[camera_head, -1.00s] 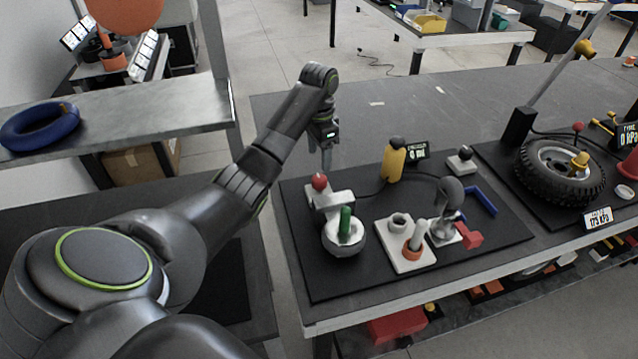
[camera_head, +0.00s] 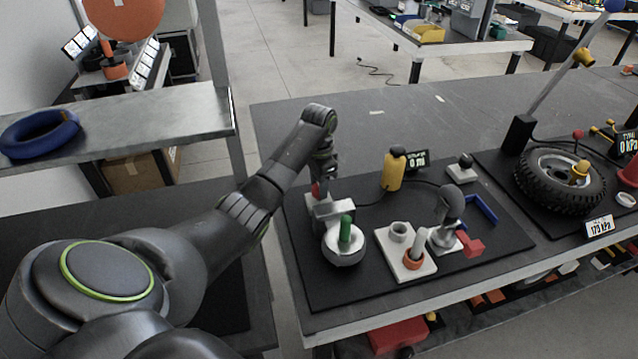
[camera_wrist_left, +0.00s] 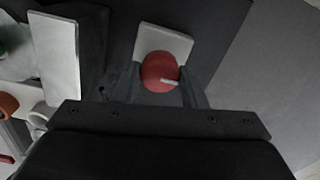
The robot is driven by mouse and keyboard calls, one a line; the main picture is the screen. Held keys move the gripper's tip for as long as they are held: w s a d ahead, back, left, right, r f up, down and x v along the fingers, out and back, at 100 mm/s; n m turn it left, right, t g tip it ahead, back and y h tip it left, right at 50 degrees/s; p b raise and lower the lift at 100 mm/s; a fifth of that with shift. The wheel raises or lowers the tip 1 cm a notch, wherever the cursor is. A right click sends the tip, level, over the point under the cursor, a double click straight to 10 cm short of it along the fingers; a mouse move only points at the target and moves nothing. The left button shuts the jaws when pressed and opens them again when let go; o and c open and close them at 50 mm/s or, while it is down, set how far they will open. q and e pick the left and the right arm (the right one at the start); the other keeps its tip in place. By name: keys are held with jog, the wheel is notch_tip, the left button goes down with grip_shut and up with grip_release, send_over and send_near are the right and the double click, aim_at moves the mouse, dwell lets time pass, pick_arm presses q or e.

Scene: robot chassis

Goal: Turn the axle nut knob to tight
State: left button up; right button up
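The red knob (camera_head: 316,190), which I take to be the axle nut knob, sits at the back left of the black mat. In the left wrist view the knob (camera_wrist_left: 160,72) is round, with a short white pointer mark aimed right. It stands on a pale square plate (camera_wrist_left: 165,40). My left gripper (camera_head: 321,186) is down at the knob, pointing downward. In the wrist view its fingers (camera_wrist_left: 160,80) lie on both sides of the knob, very close to it. I cannot tell whether they press on it. My right gripper is not in view.
A grey block and round hub with a green peg (camera_head: 346,232) stand just in front of the knob. A yellow cylinder (camera_head: 394,172) with a small display is to the right. A white plate with posts (camera_head: 398,262) is further right. The bench behind is clear.

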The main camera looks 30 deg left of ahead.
pick_arm(q)
jog(key=c, duration=0.4)
